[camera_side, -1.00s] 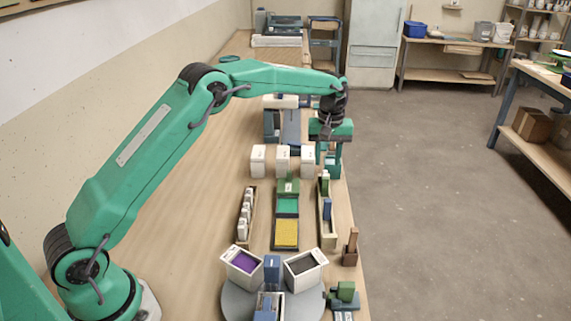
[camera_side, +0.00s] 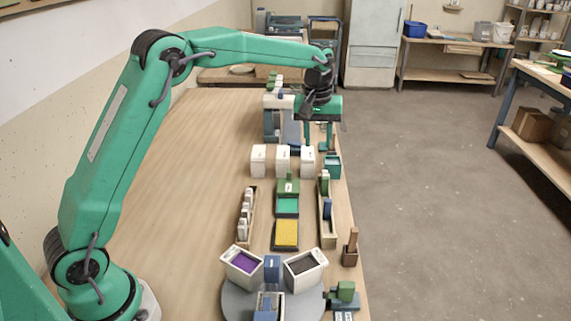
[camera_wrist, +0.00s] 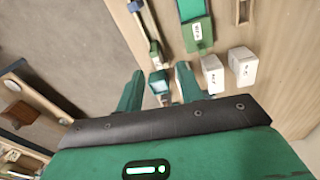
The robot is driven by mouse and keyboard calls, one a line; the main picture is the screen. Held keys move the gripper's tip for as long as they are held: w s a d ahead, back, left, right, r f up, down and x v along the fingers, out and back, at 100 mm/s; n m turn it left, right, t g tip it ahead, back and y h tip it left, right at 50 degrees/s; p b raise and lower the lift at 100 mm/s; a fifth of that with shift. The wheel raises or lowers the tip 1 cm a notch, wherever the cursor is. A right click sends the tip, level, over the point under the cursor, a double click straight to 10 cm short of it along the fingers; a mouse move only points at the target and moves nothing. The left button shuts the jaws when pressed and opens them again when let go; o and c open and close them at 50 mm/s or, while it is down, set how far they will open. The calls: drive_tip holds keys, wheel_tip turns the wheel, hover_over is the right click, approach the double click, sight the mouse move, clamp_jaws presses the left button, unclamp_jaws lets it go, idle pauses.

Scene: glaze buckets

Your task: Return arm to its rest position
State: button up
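My gripper (camera_side: 318,148) hangs above the table toward its far right edge, with its fingers pointing down. In the wrist view my gripper (camera_wrist: 158,90) has its two fingers spread apart with nothing held. A small teal container (camera_side: 333,166) stands on the table below, at the right end of a row of white containers (camera_side: 283,161). In the wrist view the teal container (camera_wrist: 159,83) shows in the gap between the fingers, apart from them. My arm is raised and stretched out over the table.
A turntable (camera_side: 234,303) at the near end bears tilted bins with purple and dark contents. Yellow (camera_side: 286,233) and green (camera_side: 287,205) trays lie mid-table, between narrow racks (camera_side: 326,232) of small blocks. A white and grey device (camera_side: 271,122) stands behind my gripper's left side. The left table is clear.

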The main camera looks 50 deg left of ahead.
drive_tip(key=s+r+m+t, duration=0.1)
drive_tip(key=s+r+m, duration=0.1)
drive_tip(key=s+r, duration=0.45)
drive_tip(key=s+r+m+t, duration=0.1)
drive_tip(key=s+r+m, duration=0.15)
drive_tip(key=s, duration=0.75)
drive_tip(key=s+f+m+t, duration=0.2)
drive_tip(key=s+f+m, duration=0.1)
drive_tip(key=s, duration=1.4)
drive_tip(key=shift+s+a+t, duration=0.3)
drive_tip(key=shift+f, duration=0.1)
